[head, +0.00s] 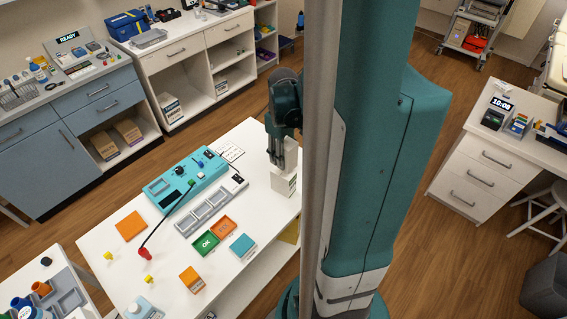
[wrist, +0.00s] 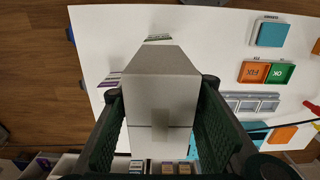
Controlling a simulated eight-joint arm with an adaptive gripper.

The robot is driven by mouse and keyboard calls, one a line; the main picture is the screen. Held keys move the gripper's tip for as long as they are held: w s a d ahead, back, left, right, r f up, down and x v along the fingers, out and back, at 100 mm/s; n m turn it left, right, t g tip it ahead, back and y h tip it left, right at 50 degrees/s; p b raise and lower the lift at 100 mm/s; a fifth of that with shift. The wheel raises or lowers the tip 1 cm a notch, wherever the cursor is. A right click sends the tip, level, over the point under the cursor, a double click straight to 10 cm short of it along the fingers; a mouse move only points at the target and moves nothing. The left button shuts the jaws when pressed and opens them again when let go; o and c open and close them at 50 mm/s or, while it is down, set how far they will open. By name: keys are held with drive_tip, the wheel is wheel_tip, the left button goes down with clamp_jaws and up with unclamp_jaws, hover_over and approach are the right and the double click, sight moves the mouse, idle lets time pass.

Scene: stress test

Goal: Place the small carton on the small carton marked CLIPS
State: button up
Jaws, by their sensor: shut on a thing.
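My gripper (head: 283,162) is at the right end of the white table, beside my column in the head view. Its fingers point down and are shut on a small pale carton (wrist: 160,85), which fills the space between the two pads in the wrist view. In the head view a white box shape (head: 284,184) with dark print shows under the fingers. I cannot tell whether it is the held carton alone or two cartons, one above the other. In the wrist view a green-marked label (wrist: 158,37) shows just beyond the held carton, and a purple-marked one (wrist: 110,80) left of it. Neither is readable as CLIPS.
A teal device (head: 186,184) with a cable, a grey compartment tray (head: 212,205), green OK (head: 206,243) and orange FIX (head: 224,227) trays, and teal (head: 243,246) and orange (head: 192,279) boxes occupy the table (head: 165,255). My column hides its right part.

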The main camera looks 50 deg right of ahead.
drive_tip(key=shift+f, duration=0.15)
drive_tip(key=shift+f, duration=1.95)
drive_tip(key=shift+f+b, duration=0.15)
drive_tip(key=shift+b, duration=0.2)
drive_tip(key=o, duration=0.9)
drive_tip(key=shift+r+p, duration=0.75)
drive_tip(key=shift+r, duration=5.45)
